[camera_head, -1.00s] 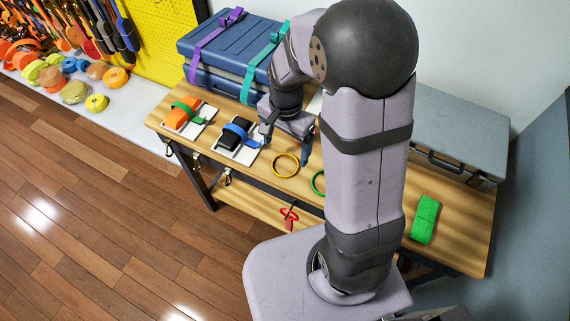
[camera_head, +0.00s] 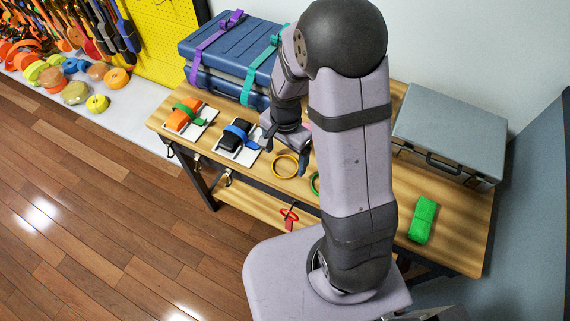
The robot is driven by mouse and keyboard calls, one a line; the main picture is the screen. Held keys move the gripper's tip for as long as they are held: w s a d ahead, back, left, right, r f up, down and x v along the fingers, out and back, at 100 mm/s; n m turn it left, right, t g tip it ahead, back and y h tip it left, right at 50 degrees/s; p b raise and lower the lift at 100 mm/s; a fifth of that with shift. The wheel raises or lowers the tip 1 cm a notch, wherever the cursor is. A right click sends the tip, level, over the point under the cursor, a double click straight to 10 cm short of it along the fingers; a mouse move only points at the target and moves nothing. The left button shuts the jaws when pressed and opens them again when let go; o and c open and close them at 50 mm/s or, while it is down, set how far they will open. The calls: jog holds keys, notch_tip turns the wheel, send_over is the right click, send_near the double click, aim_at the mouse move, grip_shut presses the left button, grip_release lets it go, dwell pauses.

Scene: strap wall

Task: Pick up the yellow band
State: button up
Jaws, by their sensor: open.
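The yellow band (camera_head: 275,172) is a thin ring lying flat on the wooden workbench (camera_head: 447,259), near its front edge. My gripper (camera_head: 285,155) is open, just above and behind the yellow band, with one finger on either side of the band's far part in the picture. I cannot tell whether the fingers touch the band or the bench. The gripper looks empty.
A green ring (camera_head: 314,183) lies right of the yellow band, partly hidden by my arm. A black item with a blue strap (camera_head: 236,132) sits on a white holder at left. Behind stand blue cases (camera_head: 232,50); a grey case (camera_head: 455,125) and green folded strap (camera_head: 423,218) are at right.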

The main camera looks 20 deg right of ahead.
aim_at(285, 167)
jog(key=shift+w+f+p, duration=0.1)
jog(key=shift+f+p, duration=0.25)
jog(key=shift+f, duration=1.25)
jog(key=shift+c, duration=0.6)
jog(key=c, duration=1)
jog(key=shift+r, duration=0.1)
